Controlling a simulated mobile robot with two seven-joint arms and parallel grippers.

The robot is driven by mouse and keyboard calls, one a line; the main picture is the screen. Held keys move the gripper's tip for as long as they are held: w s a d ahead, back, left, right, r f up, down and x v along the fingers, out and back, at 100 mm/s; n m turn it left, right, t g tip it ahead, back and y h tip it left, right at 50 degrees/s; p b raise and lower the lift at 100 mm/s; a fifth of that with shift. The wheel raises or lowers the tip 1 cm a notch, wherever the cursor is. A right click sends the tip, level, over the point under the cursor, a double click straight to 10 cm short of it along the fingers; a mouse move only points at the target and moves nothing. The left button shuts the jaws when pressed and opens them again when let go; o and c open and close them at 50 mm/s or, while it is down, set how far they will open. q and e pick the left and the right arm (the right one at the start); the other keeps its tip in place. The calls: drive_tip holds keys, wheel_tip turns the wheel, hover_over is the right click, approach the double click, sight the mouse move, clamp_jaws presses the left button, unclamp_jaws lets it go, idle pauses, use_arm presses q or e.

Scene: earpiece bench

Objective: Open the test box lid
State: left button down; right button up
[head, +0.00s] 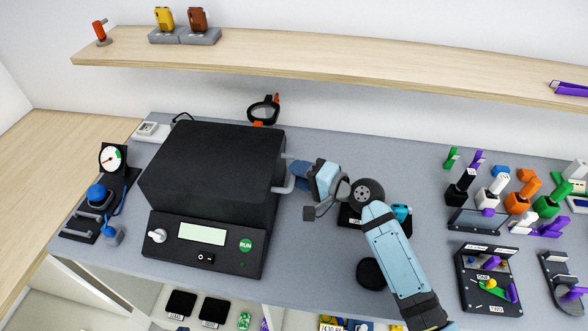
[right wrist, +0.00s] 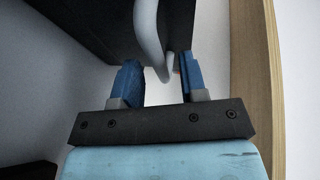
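The black test box (head: 205,240) stands at the left of the bench, with its black lid (head: 215,155) down. A light grey bar handle (head: 284,187) sticks out from the lid's right side. My right gripper (head: 299,175) is just right of this handle. In the right wrist view its two blue fingers (right wrist: 158,80) are spread apart, and the grey handle (right wrist: 150,38) comes down toward the gap between them. I cannot tell whether a finger touches it. The far part of the handle is hidden. My left gripper is not in view.
A gauge stand (head: 113,158) with a blue knob is left of the box. A black wheel-like part (head: 367,192) lies near my right arm. Several coloured parts fill the right side. A wooden shelf (head: 330,62) runs along the wall above.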

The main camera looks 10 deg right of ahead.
drive_tip(key=shift+x, duration=1.05)
clamp_jaws()
